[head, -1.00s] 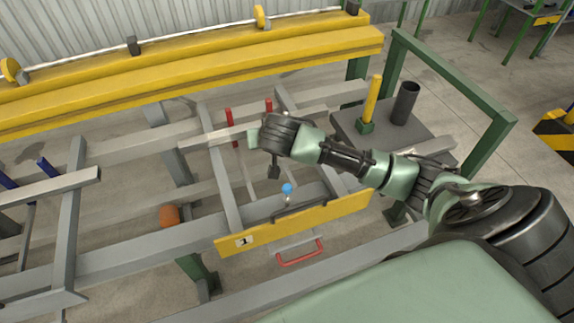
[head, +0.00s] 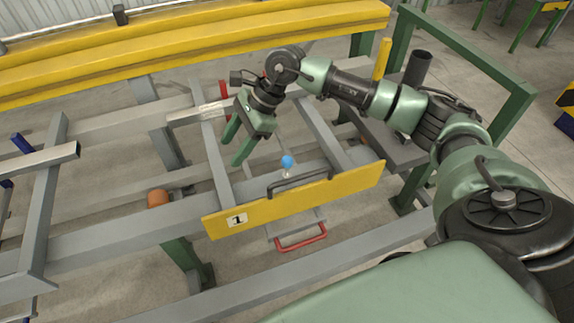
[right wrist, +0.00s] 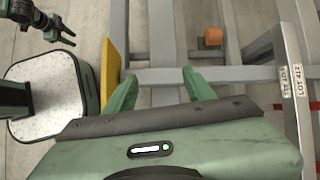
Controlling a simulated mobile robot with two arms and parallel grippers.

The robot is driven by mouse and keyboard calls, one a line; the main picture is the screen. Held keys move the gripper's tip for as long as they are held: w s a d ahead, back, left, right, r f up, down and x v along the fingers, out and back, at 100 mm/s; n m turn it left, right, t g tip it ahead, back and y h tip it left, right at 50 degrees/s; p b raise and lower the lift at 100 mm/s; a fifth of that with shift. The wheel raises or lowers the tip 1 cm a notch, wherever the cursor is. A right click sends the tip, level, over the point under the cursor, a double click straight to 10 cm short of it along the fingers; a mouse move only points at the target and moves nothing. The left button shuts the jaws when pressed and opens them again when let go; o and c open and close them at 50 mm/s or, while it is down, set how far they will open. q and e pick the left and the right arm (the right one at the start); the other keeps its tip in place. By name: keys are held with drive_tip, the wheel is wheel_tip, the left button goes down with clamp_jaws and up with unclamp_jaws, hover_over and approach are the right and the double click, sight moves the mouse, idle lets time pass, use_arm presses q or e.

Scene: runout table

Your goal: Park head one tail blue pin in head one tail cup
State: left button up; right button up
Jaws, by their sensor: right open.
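A small blue ball-topped piece (head: 287,162) stands on a pale stem behind the yellow plate (head: 300,205) marked 1. Dark blue pins stand by a grey bar at the left; one is here (head: 21,143). I cannot tell which is the task's pin. A dark open cylinder (head: 418,70) stands on the side table; I cannot tell whether it is the task's cup. My right gripper (head: 230,153) is open and empty above the frame, left of the blue ball. Its fingers also show in the right wrist view (right wrist: 160,88). My left gripper (right wrist: 66,36) is open at that view's upper left.
A labelled silver bar (head: 205,112) lies beyond my right gripper, with a red pin (head: 224,90) beside it. An orange cylinder (head: 158,198) shows among the frame beams. A yellow post (head: 382,58) stands near the dark cylinder. A black handle (head: 300,184) tops the plate.

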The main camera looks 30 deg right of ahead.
sight(287, 158)
drive_tip(key=s+d+f+n+h, duration=0.1)
drive_tip(key=d+h, duration=0.1)
drive_tip(key=d, duration=0.2)
drive_tip(key=s+d+f+n+g+h+b, duration=0.1)
drive_tip(key=d+f+h, duration=0.1)
drive_tip(key=d, duration=0.3)
drive_tip(key=s+d+f+n+g+h, duration=0.1)
drive_tip(key=d+h, duration=0.1)
drive_tip(key=d, duration=0.2)
drive_tip(key=shift+d+f+n, duration=0.2)
drive_tip(key=shift+d+n, duration=0.1)
drive_tip(key=shift+n, duration=0.1)
drive_tip(key=shift+d+f, duration=0.15)
drive_tip(key=shift+f, duration=0.1)
drive_tip(key=shift+s+f+b, duration=0.1)
drive_tip(key=shift+f+b, duration=0.2)
drive_tip(key=shift+f, duration=0.65)
drive_tip(key=f, duration=0.2)
drive_tip(key=a+f, duration=0.1)
drive_tip(key=f, duration=0.2)
drive_tip(key=shift+s+f, duration=0.1)
drive_tip(key=shift+f, duration=0.05)
use_arm(q)
drive_tip(key=w+r, duration=0.2)
drive_tip(key=shift+w+d+r, duration=0.15)
drive_tip(key=shift+w+d, duration=0.05)
drive_tip(key=shift+w, duration=0.1)
use_arm(e)
drive_tip(key=shift+a, duration=0.1)
clamp_jaws()
